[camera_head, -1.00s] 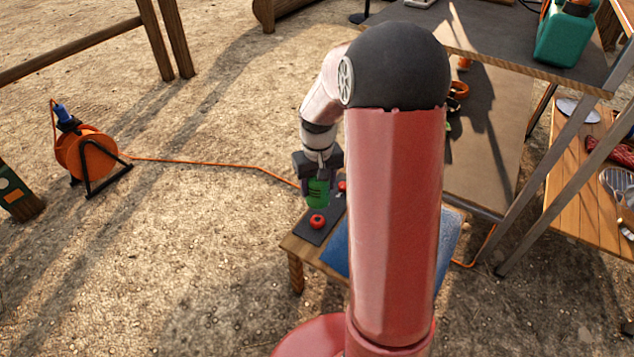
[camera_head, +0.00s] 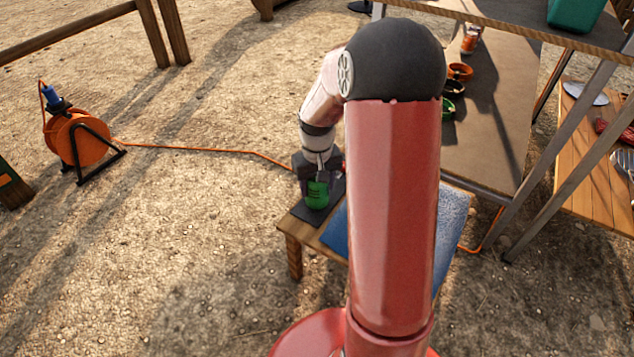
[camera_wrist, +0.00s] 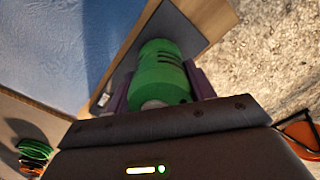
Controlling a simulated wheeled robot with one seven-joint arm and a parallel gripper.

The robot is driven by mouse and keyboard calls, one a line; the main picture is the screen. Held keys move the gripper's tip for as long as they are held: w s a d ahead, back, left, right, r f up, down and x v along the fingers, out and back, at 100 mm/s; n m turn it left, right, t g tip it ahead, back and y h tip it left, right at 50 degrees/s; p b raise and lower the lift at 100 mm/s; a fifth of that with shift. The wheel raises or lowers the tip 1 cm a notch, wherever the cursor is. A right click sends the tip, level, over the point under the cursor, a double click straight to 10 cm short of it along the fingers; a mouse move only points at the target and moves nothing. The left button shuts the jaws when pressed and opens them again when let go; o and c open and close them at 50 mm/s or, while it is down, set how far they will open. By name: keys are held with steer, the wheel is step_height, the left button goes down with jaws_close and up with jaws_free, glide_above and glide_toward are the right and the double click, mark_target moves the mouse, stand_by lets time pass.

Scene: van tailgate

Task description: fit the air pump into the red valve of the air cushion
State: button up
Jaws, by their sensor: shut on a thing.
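The green air pump (camera_head: 318,194) is held upright, or nearly so, in my gripper (camera_head: 318,178). In the wrist view the pump (camera_wrist: 161,75) sits between the two purple-grey fingers (camera_wrist: 162,88), which are shut on it. The pump is over the dark grey strip (camera_head: 308,214) on the low wooden table, beside a blue textured pad (camera_head: 338,238). I cannot tell whether the pump touches the strip. No red valve is clearly visible under the pump; the pump and gripper hide that spot. I cannot tell whether the strip or the blue pad is the air cushion.
My arm covers the middle of the head view and part of the low table (camera_head: 285,226). An orange cable reel (camera_head: 80,140) stands on the ground at left, its cable running toward the table.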

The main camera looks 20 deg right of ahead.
steer(key=shift+f, duration=0.4)
steer(key=o, duration=1.3)
steer(key=shift+c, duration=0.2)
step_height(320, 180, up, 8)
steer(key=shift+f+p, duration=0.15)
steer(key=shift+p, duration=0.65)
